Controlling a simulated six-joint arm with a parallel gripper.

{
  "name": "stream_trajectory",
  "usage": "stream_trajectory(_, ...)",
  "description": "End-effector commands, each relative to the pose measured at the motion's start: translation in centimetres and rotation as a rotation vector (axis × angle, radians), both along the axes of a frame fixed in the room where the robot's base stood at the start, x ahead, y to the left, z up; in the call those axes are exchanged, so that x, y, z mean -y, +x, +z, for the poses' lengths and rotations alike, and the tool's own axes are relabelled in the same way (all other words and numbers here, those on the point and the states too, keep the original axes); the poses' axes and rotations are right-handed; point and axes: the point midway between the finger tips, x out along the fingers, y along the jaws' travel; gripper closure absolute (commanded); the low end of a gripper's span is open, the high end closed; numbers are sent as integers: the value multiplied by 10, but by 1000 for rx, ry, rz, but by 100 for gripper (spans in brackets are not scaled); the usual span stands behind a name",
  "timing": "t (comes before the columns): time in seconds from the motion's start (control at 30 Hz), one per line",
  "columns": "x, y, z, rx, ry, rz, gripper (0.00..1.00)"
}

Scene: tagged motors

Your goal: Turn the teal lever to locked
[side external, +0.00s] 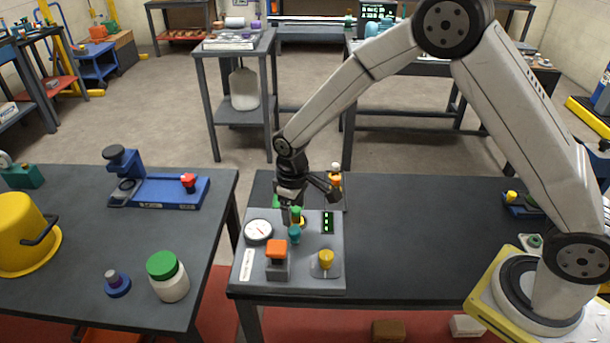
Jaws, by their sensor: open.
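A grey control panel (312,275) lies on the dark table. The teal lever (294,234) is a small teal-topped part near the panel's middle, just below a small green part. My gripper (307,207) is above the back of the panel, close behind and above the lever, with its jaws apart. I see no contact between the jaws and the lever. The lever's angle and any locked marking are too small to read.
The panel also carries a white dial gauge (258,231), an orange-topped block (276,259), a yellow knob (326,260) and a dark display (327,222). Small coloured parts stand behind my gripper. The table (420,240) is clear to the panel's right.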

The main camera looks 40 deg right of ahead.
Motion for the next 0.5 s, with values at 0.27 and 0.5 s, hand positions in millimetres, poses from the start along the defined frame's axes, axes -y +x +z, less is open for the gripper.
stream_trajectory(0.27, 0, 0, 14, -1, 0, 0, 18)
stream_trajectory(0.5, 0, 0, 15, -1, 0, 0, 18)
